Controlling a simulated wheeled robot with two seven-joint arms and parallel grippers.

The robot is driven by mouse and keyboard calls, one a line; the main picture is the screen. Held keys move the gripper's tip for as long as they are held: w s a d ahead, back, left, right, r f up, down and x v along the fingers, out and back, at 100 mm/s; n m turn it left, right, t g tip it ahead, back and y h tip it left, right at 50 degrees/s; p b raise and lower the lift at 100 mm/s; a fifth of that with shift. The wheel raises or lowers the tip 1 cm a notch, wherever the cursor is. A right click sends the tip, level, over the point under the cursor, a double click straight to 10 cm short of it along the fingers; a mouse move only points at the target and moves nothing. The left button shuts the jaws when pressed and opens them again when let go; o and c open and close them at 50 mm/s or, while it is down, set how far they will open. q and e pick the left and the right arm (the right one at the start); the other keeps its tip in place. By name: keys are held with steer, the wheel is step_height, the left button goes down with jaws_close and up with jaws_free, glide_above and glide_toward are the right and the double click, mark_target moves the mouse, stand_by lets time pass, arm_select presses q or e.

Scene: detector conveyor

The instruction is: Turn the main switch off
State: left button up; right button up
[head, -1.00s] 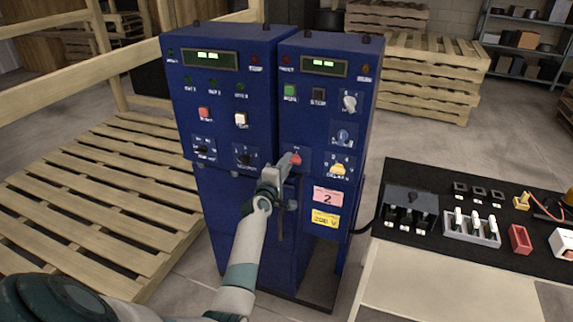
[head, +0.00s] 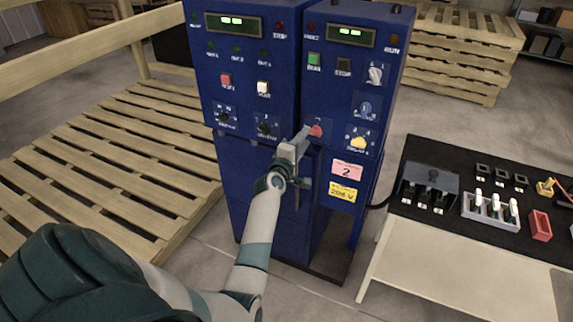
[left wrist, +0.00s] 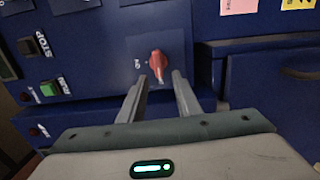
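The main switch is a red rotary knob (head: 315,131) low on the right-hand blue cabinet (head: 350,80). In the left wrist view the red knob (left wrist: 157,65) stands on a small blue plate, with a mark that looks like "NO" or "ON" beside it. My left gripper (head: 305,134) is at the knob in the head view. In the left wrist view its two fingers (left wrist: 160,78) are apart, with the knob just beyond and between their tips. I see no clear contact. My right gripper is not in view.
A green button (head: 314,60), a black button (head: 344,66) and other knobs, such as a yellow one (head: 358,143), are on the same cabinet. A black-topped table (head: 455,160) with small switches stands at the right. A wooden pallet (head: 120,150) lies at the left.

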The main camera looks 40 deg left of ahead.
arm_select(q)
steer(key=b+v, duration=0.2)
steer(key=v, duration=1.2)
steer(key=shift+s+f, duration=0.1)
steer(key=shift+f, duration=0.05)
